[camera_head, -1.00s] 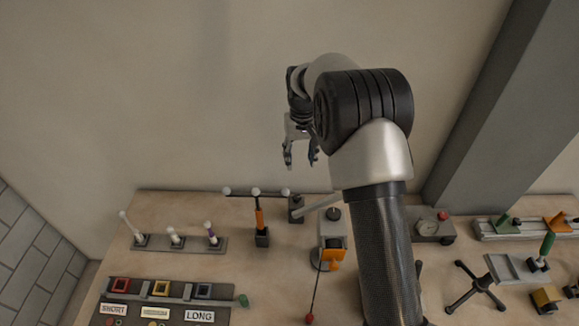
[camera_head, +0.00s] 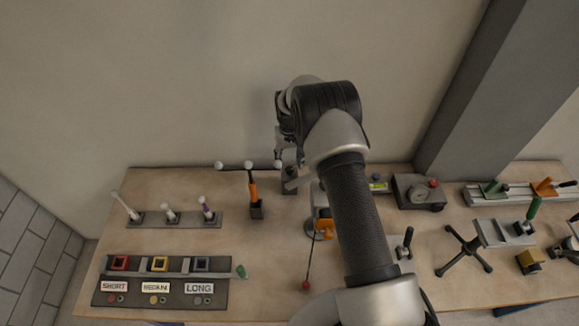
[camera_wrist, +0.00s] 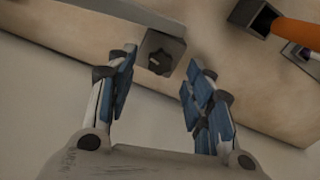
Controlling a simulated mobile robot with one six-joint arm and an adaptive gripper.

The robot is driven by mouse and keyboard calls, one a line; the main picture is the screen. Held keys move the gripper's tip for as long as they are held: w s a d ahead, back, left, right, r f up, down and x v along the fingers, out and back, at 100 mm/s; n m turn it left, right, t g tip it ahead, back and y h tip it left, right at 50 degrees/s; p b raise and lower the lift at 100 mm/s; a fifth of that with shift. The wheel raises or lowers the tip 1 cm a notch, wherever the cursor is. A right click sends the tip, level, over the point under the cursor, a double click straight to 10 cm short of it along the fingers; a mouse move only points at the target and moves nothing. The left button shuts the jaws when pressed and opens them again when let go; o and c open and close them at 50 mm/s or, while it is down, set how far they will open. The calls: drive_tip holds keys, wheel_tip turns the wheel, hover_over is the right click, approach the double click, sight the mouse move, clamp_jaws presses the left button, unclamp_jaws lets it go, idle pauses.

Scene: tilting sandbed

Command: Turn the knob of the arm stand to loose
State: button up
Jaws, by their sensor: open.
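The arm stand (camera_wrist: 170,42) is a grey block with a flat grey arm reaching left in the wrist view. Its black lobed knob (camera_wrist: 159,60) faces me, between the fingertips as seen there. In the head view the arm stand (camera_head: 290,184) is at the table's back edge, partly hidden by my arm and gripper. My gripper (camera_wrist: 162,66) is open and empty, with blue-padded fingers on either side of the knob in the picture. I cannot tell how far the knob is from the fingertips. In the head view my gripper (camera_head: 288,158) is just above the stand.
A grey gauge box (camera_head: 418,192) is to the right. The wall is close behind.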

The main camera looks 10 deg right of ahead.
sight(290, 169)
drive_tip(key=shift+f, duration=1.6)
drive_tip(key=c, duration=1.1)
